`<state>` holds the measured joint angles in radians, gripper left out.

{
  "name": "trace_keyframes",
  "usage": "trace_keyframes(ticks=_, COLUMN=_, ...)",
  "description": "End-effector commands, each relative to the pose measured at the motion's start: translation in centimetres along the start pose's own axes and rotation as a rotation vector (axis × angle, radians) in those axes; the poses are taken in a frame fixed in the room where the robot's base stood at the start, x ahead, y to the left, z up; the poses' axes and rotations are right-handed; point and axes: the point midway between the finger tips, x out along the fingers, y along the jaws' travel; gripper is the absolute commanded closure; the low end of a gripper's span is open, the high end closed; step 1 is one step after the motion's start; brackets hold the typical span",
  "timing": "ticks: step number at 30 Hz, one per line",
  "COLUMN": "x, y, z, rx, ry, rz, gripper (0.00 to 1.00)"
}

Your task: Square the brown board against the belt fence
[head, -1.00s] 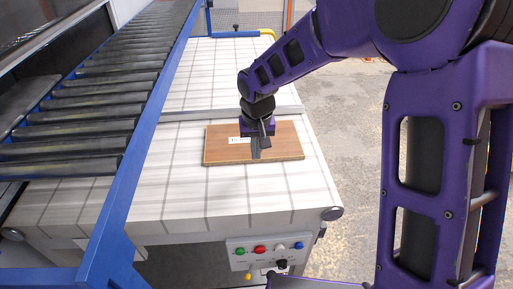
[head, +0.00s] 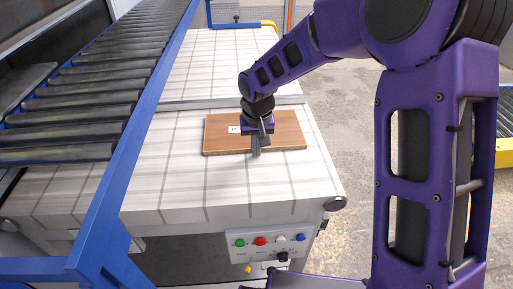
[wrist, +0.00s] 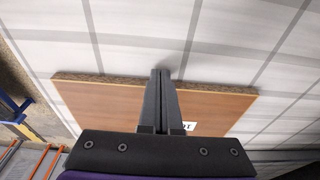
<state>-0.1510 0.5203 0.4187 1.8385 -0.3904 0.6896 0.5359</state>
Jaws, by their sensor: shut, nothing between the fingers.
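The brown board (head: 285,133) lies flat on the white gridded belt, its long side running roughly along the grey fence bar (head: 180,105). Its far edge looks close to the fence; contact cannot be told, since my arm hides part of it. A white label (head: 234,129) is on its top, partly covered by my gripper. My gripper (head: 256,152) is shut and empty, pointing down at the middle of the board's near edge. In the wrist view my closed fingertips (wrist: 160,75) overlap the board's rough chipboard edge (wrist: 100,78); whether they touch is unclear.
A roller conveyor (head: 90,95) with a blue frame (head: 135,130) stands along the left. A button panel (head: 268,242) is on the table front. The belt (head: 190,185) is clear in front of the board.

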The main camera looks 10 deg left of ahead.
Motion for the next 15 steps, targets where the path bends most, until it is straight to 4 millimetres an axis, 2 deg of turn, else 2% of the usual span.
trace_keyframes(ticks=15, x=0.3, y=0.0, z=-2.8, rx=0.000, ry=0.003, rz=0.000, gripper=1.00)
